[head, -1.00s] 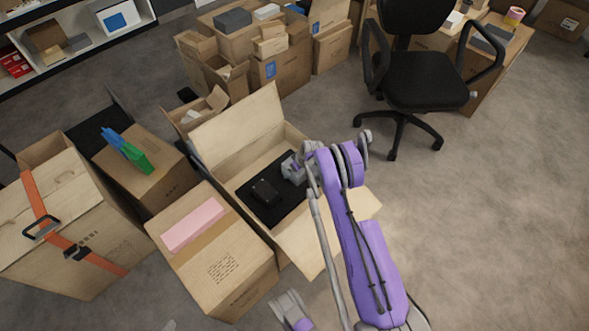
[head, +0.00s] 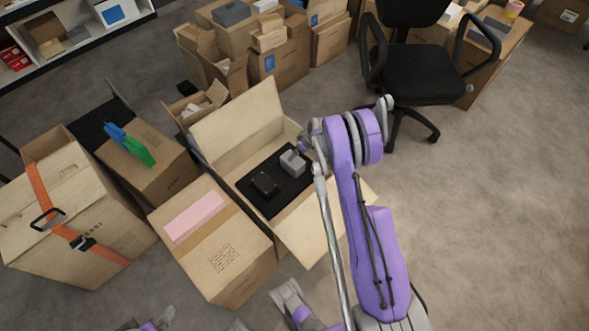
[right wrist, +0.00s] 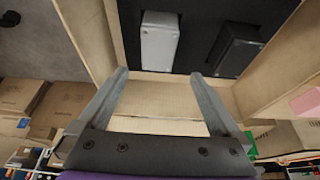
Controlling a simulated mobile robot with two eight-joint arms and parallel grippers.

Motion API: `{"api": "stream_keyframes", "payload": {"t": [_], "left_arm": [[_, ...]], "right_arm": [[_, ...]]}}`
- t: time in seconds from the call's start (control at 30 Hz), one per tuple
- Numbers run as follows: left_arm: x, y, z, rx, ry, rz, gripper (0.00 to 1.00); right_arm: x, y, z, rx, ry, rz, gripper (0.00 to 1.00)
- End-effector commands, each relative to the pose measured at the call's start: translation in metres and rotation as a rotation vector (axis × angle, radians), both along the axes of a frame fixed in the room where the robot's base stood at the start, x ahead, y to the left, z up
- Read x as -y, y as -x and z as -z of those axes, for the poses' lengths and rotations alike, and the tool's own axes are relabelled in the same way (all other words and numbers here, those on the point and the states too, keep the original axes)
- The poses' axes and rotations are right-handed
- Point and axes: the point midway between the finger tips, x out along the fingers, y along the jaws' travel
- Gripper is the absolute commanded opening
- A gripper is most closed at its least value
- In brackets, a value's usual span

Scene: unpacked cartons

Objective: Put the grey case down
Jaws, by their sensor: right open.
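The grey case (head: 292,162) sits on a black mat (head: 285,190) inside an open carton (head: 240,118). In the right wrist view the grey case (right wrist: 160,40) lies just beyond my right gripper (right wrist: 158,75). That gripper is open, with nothing between its fingers, and apart from the case. In the head view my right arm (head: 350,190) mostly hides the gripper. A black case (head: 264,184) is on the mat beside the grey case; it also shows in the right wrist view (right wrist: 238,48). A grey and purple part of mine, perhaps my left gripper (head: 288,295), shows at the bottom edge.
A closed carton with a pink label (head: 195,217) stands in front of the open carton. A strapped carton (head: 70,215) and one bearing blue and green items (head: 150,170) are at the left. An office chair (head: 415,75) stands behind; floor at the right is clear.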

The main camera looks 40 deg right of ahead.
Motion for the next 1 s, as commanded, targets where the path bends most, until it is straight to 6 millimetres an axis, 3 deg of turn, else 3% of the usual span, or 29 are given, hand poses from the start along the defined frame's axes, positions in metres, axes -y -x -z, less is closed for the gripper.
{"api": "stream_keyframes", "payload": {"t": [0.23, 0.47, 0.7, 1.0], "left_arm": [[0.0, 0.0, 0.0, 0.0, 0.0, 0.0, 1.0], [0.0, 0.0, 0.0, 0.0, 0.0, 0.0, 1.0], [0.0, 0.0, 0.0, 0.0, 0.0, 0.0, 1.0], [0.0, 0.0, 0.0, 0.0, 0.0, 0.0, 1.0]], "right_arm": [[-0.057, 0.002, -0.075, -0.012, 0.0, 0.008, 1.0], [-0.123, 0.03, -0.153, -0.021, 0.002, 0.025, 1.0], [-0.185, 0.083, -0.213, -0.022, 0.004, 0.042, 1.0], [-0.244, 0.171, -0.255, -0.012, 0.004, 0.061, 1.0]]}}
